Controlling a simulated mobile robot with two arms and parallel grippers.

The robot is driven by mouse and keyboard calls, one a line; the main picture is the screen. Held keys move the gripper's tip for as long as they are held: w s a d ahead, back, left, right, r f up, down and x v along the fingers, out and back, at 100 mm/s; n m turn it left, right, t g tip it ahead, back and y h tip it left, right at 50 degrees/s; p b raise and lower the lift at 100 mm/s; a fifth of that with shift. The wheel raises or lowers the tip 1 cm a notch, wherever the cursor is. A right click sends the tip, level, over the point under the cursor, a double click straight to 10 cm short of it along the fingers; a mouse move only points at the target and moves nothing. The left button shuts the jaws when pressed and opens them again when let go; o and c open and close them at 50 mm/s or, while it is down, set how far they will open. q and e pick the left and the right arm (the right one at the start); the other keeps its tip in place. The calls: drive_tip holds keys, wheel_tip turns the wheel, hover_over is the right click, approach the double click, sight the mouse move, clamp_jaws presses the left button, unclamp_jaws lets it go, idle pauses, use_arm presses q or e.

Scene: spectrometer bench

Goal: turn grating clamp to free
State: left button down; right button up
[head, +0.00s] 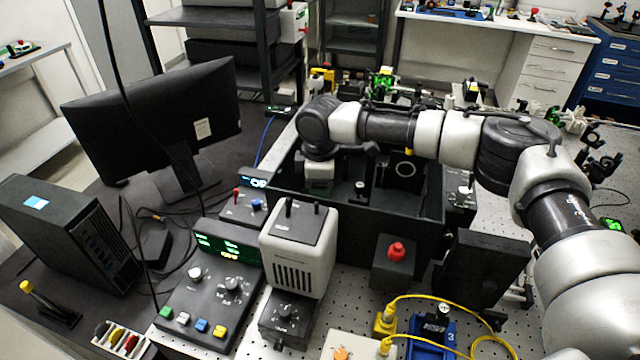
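The open black spectrometer box (340,212) stands in the middle of the bench. Inside it I see a small post with a light top (360,187) and a round ring-shaped opening (404,169) in the inner wall. I cannot tell which inner part is the grating clamp; it may be hidden under my arm. My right arm reaches in from the right across the back of the box. My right gripper (319,183) points down into the box's left part. Its fingertips are too small and dark to show whether they are open or shut. My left gripper is out of view.
A grey vented lamp housing (298,250) and a control box with knobs (212,280) stand in front left. A red button (396,252), a black upright panel (482,270) and yellow cables (455,305) lie front right. A monitor (160,120) stands left.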

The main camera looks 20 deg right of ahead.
drive_tip(key=shift+f, duration=0.1)
clamp_jaws()
idle(0.3)
